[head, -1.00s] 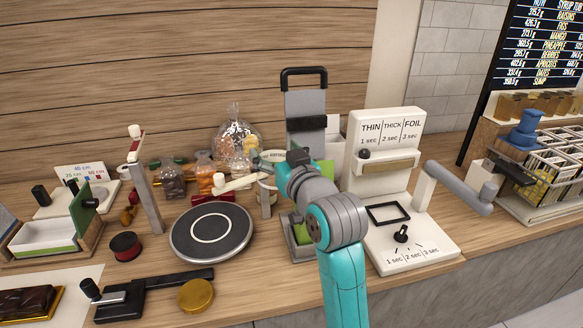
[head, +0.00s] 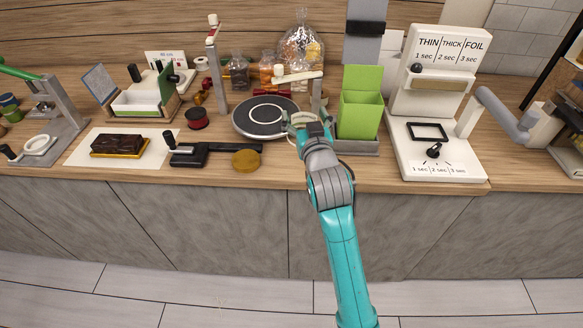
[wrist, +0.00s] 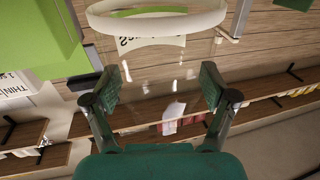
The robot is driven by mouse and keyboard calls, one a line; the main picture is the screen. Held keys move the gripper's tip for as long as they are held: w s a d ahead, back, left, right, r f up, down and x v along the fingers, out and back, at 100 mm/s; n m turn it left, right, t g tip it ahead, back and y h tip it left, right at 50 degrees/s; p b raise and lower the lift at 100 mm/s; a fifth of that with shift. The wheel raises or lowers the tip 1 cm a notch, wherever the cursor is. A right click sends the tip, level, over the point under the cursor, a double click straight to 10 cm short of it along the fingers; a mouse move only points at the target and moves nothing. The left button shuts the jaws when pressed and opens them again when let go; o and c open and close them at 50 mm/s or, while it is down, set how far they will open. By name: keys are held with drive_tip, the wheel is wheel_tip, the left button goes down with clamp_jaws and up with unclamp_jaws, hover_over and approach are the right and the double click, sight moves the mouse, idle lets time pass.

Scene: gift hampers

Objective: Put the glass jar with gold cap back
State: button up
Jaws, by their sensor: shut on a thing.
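My gripper (head: 304,122) is at the right edge of the dark round turntable (head: 240,122), left of the green box. In the wrist view its two fingers (wrist: 162,84) stand apart, with a clear glass jar (wrist: 160,64) between them. A label with mirrored lettering shows through the glass, and a pale ring (wrist: 155,25) lies at the jar's upper end in that picture. In the head view the jar is mostly lost against the gripper. I cannot make out a gold cap on it. A loose gold disc (head: 246,160) lies on the counter.
An open green box (head: 360,115) stands close right of my gripper, before a grey upright. A white sealing machine (head: 440,165) is further right. Filled jars (head: 267,70) and a clear bag (head: 302,42) stand behind the turntable. A black-handled tool (head: 205,153) lies front left.

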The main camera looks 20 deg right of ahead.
wheel_tip(320, 180, down, 5)
drive_tip(key=shift+a+r, duration=0.15)
drive_tip(key=shift+r, duration=0.05)
drive_tip(key=shift+f, duration=2.35)
drive_tip(key=o, duration=1.1)
drive_tip(key=shift+f, duration=0.15)
drive_tip(key=shift+s, duration=0.15)
drive_tip(key=s, duration=0.8)
drive_tip(key=s+a, duration=0.1)
drive_tip(key=s, duration=0.2)
drive_tip(key=shift+s, duration=0.4)
